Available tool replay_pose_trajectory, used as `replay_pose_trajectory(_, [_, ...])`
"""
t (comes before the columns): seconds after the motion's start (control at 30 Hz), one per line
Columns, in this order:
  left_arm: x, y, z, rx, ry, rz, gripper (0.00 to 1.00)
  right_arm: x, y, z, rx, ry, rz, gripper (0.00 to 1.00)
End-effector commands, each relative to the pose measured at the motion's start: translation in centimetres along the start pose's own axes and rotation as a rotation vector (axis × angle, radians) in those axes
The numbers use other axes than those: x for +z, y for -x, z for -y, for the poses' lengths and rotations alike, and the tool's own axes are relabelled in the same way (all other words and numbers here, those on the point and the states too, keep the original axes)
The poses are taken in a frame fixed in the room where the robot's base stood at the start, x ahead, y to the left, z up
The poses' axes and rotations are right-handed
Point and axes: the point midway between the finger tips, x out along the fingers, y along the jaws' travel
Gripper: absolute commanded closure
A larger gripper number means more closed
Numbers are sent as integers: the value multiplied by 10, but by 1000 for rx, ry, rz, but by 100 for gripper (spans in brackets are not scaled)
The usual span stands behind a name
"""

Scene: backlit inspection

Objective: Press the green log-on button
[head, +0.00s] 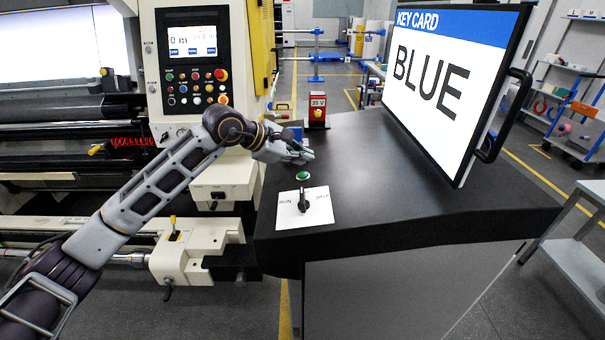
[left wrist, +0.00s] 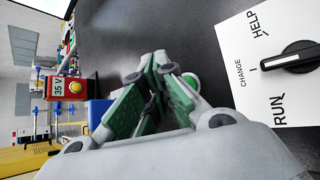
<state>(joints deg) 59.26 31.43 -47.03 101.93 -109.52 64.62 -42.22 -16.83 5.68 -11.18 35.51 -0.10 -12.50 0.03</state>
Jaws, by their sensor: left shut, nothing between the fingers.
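The green button (head: 303,176) sits on the black desk top (head: 375,170), just behind the white switch plate. My left gripper (head: 306,154) is shut and empty, a little behind the button in the head view and apart from it in the picture. How high it is above the desk is hard to tell. In the left wrist view the closed fingers (left wrist: 158,78) partly cover a round green-and-white part (left wrist: 191,82), which looks like the button. My right gripper is not in view.
The white plate (head: 318,215) carries a black rotary switch (head: 303,202), close in front of the button. A screen (head: 447,78) reading "KEY CARD BLUE" stands at the right. A red 35 V box (head: 318,108) and a blue object (left wrist: 97,113) are near the desk's far left.

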Motion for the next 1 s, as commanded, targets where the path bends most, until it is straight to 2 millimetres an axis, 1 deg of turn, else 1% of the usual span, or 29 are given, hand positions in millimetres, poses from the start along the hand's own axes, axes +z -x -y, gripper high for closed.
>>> replay_pose_trajectory(0.5, [16, 22, -16, 0, 0, -1, 100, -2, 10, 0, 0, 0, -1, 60])
replay_pose_trajectory(1.0, [16, 23, -17, -1, 0, 0, 100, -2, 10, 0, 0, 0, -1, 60])
